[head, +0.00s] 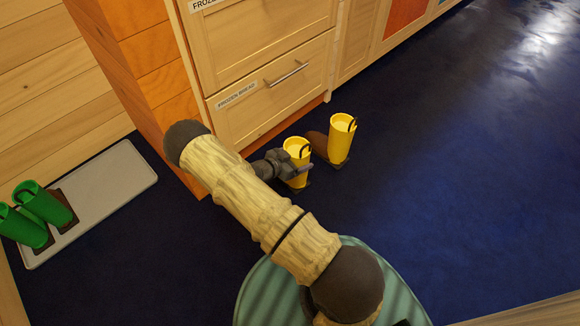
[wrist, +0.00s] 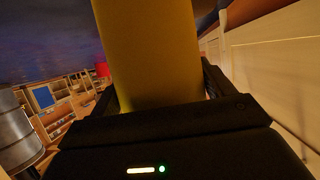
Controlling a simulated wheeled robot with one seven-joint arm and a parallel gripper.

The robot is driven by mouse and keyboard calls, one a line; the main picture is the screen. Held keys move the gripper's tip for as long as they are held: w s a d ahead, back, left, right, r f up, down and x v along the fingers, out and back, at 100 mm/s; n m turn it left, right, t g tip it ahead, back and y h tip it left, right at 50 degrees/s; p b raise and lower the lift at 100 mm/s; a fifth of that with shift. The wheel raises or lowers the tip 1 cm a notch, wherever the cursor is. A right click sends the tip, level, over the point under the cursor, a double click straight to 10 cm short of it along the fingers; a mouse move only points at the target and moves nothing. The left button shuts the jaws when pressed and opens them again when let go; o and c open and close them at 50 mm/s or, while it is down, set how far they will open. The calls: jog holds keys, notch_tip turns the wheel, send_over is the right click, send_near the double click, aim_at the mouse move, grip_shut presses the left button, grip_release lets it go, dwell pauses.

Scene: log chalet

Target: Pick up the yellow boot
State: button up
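Two yellow boots stand on the dark blue floor in front of the wooden drawers. The nearer yellow boot (head: 296,147) is at my gripper (head: 298,170), which is partly hidden by the boot and my arm. In the wrist view, the yellow shaft (wrist: 155,50) fills the space between the two dark fingers (wrist: 160,98). One finger lies on each side of it, close against its edges. Whether they press on it I cannot tell. The boot looks upright and on or close to the floor.
A pale tray (head: 120,177) with green boots (head: 42,203) lies at the left by the log wall. The wooden drawers (head: 270,90) with a metal handle rise right behind the yellow boots. The floor to the right (head: 450,180) is clear.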

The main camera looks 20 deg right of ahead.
jog(key=c, duration=1.6)
jog(key=shift+r, duration=0.2)
